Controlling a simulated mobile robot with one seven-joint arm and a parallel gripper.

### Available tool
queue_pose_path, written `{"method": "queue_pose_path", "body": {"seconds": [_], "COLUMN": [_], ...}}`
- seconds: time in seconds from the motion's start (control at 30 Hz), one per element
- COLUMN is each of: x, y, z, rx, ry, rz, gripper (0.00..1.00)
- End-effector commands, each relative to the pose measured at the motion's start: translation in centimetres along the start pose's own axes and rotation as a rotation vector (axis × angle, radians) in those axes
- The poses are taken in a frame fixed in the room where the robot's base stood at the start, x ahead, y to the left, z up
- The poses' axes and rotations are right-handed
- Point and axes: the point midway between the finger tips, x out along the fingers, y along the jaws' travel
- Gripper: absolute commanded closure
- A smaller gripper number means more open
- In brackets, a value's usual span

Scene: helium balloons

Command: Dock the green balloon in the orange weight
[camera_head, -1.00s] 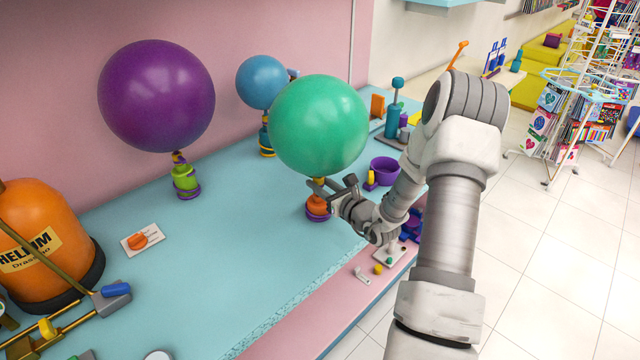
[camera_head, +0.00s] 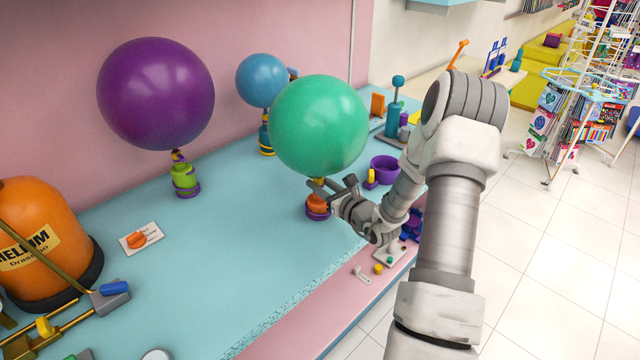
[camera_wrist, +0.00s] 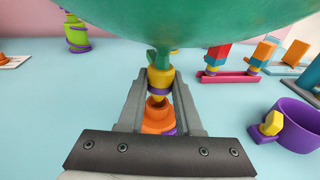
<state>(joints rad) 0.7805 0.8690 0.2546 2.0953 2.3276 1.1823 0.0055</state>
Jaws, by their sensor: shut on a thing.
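The green balloon (camera_head: 319,126) floats upright above the orange weight (camera_head: 317,203), which stands on the blue counter with a purple band. In the wrist view the green balloon (camera_wrist: 190,22) fills the top, and its neck runs into a yellow clip (camera_wrist: 160,80). The clip sits right above the orange weight (camera_wrist: 158,115), lined up with its opening; whether it is seated inside I cannot tell. My gripper (camera_head: 322,188) is at the balloon's neck just above the weight. In the wrist view its fingers (camera_wrist: 159,92) are shut on the yellow clip from both sides.
A purple balloon (camera_head: 157,95) on a green weight (camera_head: 185,180) and a blue balloon (camera_head: 262,80) stand behind. An orange helium tank (camera_head: 40,245) is at left. A purple cup (camera_head: 384,168) stands to the right. The counter's middle front is clear.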

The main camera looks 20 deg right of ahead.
Motion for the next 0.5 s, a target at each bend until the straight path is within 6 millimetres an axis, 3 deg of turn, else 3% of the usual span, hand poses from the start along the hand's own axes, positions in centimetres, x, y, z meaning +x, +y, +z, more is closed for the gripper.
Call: {"method": "queue_pose_path", "body": {"seconds": [0.5], "x": [0.2], "y": [0.0], "z": [-1.4], "rx": [0.0], "ry": [0.0], "rz": [0.0], "gripper": [1.0]}}
